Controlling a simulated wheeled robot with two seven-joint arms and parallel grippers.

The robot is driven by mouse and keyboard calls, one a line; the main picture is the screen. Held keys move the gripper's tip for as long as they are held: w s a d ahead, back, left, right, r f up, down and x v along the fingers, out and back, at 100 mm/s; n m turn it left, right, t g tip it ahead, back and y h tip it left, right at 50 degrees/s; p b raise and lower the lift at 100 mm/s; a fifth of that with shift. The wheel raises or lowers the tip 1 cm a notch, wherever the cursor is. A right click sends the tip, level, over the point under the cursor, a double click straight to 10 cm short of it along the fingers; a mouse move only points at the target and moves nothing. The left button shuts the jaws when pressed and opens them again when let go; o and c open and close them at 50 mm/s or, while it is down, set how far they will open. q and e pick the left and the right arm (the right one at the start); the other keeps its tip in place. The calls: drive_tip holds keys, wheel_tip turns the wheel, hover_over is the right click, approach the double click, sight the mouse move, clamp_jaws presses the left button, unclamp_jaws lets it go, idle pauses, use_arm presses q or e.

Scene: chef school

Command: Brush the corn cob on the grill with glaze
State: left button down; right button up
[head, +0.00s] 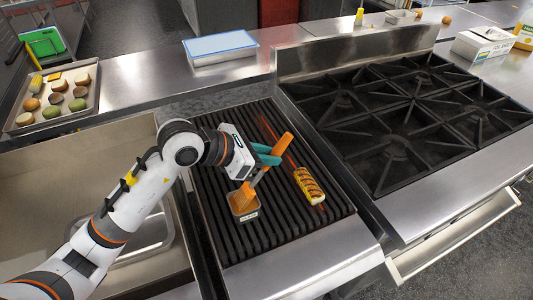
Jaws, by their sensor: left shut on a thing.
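The corn cob (309,186), yellow with dark marks, lies on the right part of the black ribbed grill (225,239). My left gripper (268,156) is above the grill, to the upper left of the corn cob. It is shut on an orange-handled brush (281,145), which is tilted. I cannot tell whether the bristles touch the glaze. The brush is apart from the corn cob. My right gripper is not in view.
A black stove top (408,110) with raised grates stands right of the grill. A steel sink is on the left, beneath my left arm. A tray (92,112) of vegetables and buns is at the upper left.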

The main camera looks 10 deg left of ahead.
sight(285, 135)
use_arm(q)
drive_tip(key=shift+r+p, duration=2.2)
drive_tip(key=shift+r, duration=1.3)
drive_tip(key=shift+f, duration=0.1)
